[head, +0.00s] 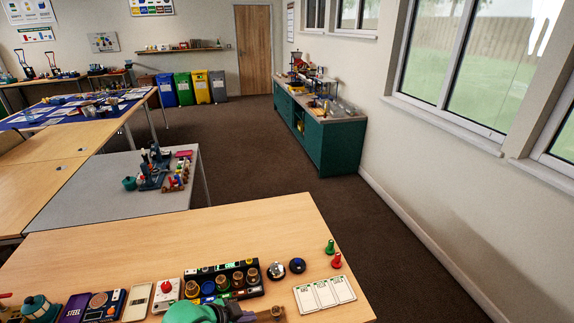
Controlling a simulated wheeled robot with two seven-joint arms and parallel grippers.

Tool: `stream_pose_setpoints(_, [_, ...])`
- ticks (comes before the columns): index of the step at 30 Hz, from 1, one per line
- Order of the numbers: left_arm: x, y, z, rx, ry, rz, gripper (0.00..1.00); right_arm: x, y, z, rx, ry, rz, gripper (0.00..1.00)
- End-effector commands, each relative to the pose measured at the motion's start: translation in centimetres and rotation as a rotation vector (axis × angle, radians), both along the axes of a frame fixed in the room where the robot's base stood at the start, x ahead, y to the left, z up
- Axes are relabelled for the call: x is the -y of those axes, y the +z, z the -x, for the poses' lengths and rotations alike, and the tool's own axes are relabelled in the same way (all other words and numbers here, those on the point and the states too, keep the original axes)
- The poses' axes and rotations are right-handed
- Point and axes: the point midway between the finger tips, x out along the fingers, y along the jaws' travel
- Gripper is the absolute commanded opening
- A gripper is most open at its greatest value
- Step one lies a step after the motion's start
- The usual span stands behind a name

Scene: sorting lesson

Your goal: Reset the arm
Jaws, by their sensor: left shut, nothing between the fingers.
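My left gripper (262,315) shows at the bottom edge of the head view, low over the front of the near wooden table (150,240). Its green and dark wrist part is beside it, and most of the arm is cut off by the frame. The gripper is shut with nothing seen between its fingers. Just beyond it stands a dark rack (222,283) with several brass-coloured round pieces and coloured buttons. My right gripper is not in view.
A grey table (110,195) stands behind. Brown floor is open to the right.

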Motion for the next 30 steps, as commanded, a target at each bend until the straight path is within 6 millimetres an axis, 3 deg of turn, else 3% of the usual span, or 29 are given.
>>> stream_pose_setpoints(5, [-3.0, 1.2, 3.7, -0.126, 0.244, 0.010, 0.00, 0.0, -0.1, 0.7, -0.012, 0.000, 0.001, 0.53])
stream_pose_setpoints(18, [-13.3, 3.6, 13.5, -0.366, 0.860, -0.056, 0.00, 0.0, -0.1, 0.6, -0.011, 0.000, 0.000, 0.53])
stream_pose_setpoints(24, [-12.9, -3.5, 12.3, -0.391, 0.846, -0.071, 0.00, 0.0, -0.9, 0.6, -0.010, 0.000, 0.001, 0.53])
stream_pose_setpoints(30, [-12.8, -11.2, 12.5, -0.419, 0.838, -0.087, 0.00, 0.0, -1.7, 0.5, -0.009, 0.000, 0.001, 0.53])
